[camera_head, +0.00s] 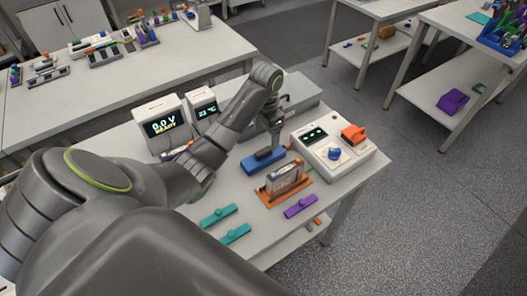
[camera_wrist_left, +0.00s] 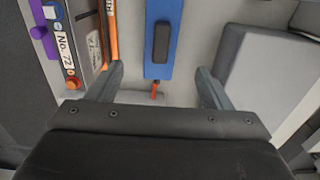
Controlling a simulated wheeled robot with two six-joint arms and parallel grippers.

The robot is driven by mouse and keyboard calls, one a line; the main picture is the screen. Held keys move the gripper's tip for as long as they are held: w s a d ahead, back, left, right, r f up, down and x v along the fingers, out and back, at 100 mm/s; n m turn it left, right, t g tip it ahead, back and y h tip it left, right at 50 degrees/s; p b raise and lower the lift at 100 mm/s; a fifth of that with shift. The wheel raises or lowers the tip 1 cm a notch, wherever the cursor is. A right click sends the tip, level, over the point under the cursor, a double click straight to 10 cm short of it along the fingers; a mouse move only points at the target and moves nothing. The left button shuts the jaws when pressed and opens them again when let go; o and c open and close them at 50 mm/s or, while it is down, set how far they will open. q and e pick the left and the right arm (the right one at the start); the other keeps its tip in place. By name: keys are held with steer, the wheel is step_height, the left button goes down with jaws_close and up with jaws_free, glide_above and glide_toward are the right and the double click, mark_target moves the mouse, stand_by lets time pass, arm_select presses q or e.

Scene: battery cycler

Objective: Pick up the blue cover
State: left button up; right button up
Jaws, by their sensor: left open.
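The blue cover (camera_head: 256,167) lies on the white table in front of a grey box, with a dark raised handle on top. It also shows in the left wrist view (camera_wrist_left: 162,70), where its dark handle points away from the gripper. My left gripper (camera_wrist_left: 160,75) is open, its two fingers apart on either side of the cover's near end and nothing between them touching. In the head view the left gripper (camera_head: 275,138) hangs down just over the cover's far end; its tips are partly hidden there. My right gripper is not in view.
A labelled cell in an orange holder (camera_head: 270,197) stands close in front of the cover. A white unit with a blue knob (camera_head: 318,143) is right of it. A purple bar (camera_head: 301,206) and teal bars (camera_head: 218,215) lie nearer. A display reading 0.0 V (camera_head: 163,124) stands left.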

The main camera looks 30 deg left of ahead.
mark_target(264, 151)
arm_select(q)
step_height(264, 151, down, 5)
steer(key=b, duration=0.4)
steer(key=shift+s+f+b, duration=0.2)
steer(key=shift+f+b, duration=0.85)
steer(key=shift+b, duration=0.1)
steer(key=shift+s+a+f+p, duration=0.15)
steer(key=shift+f+p, duration=0.1)
steer(key=shift+p, duration=0.1)
steer(key=shift+f, duration=1.5)
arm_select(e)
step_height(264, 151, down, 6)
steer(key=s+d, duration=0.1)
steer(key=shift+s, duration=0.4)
arm_select(q)
steer(key=shift+c, duration=0.3)
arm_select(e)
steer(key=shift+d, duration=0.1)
